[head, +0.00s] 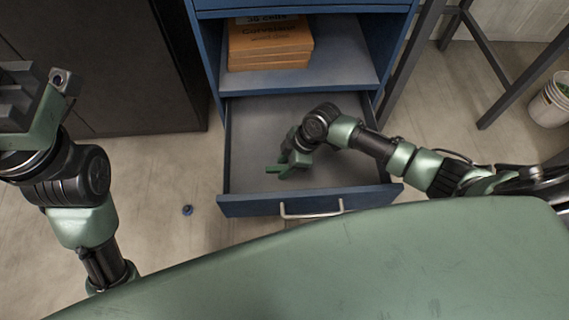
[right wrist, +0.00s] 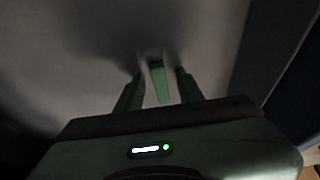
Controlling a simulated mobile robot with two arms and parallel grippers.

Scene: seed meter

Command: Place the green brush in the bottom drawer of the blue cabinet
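The blue cabinet (head: 209,50) stands ahead with its bottom drawer (head: 250,125) pulled out. My right arm reaches over the drawer front, and my right gripper (head: 284,170) points down inside the drawer. In the right wrist view, the green brush (right wrist: 160,83) shows as a narrow strip between the two fingers of my right gripper (right wrist: 160,72). A gap shows on each side of the strip, so the fingers look open around it. Most of the brush is hard to make out in the head view. My left gripper (head: 25,100) is at the left edge, away from the cabinet; its fingers are unclear.
Orange boxes (head: 268,45) lie stacked on the shelf above the drawer. A dark cabinet (head: 100,70) stands at left. A metal frame (head: 487,55) and a white bucket (head: 550,103) are at right. A small blue item (head: 187,210) lies on the floor left of the drawer.

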